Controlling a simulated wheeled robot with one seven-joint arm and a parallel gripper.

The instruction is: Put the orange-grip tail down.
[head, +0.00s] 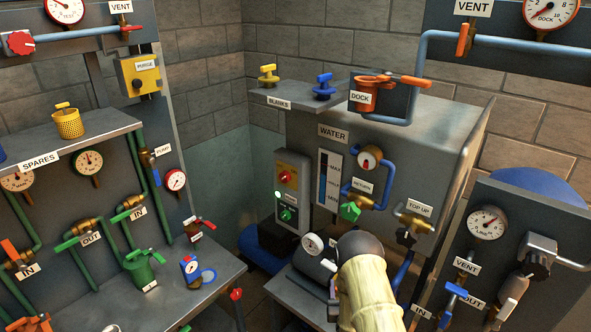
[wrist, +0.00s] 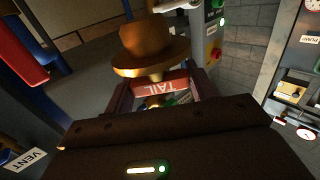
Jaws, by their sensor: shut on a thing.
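The tail shows in the wrist view as a red-orange grip (wrist: 160,87) with an upside-down TAIL label and a wide brass, hat-shaped end (wrist: 150,45) beyond it. My gripper (wrist: 158,97) is shut on the orange grip, with a dark finger on each side. The brass end points away from the gripper and appears clear of any surface. In the head view my sleeved forearm and dark wrist cover the gripper, and I cannot make out the tail there.
A low steel bench (head: 300,300) with a dark gauge-fronted cylinder (head: 314,262) lies beside my wrist. The water cabinet (head: 440,150) stands behind. The left bench (head: 215,290) holds a green pot (head: 141,268) and a blue gauge (head: 190,268). Valves and pipes crowd the right.

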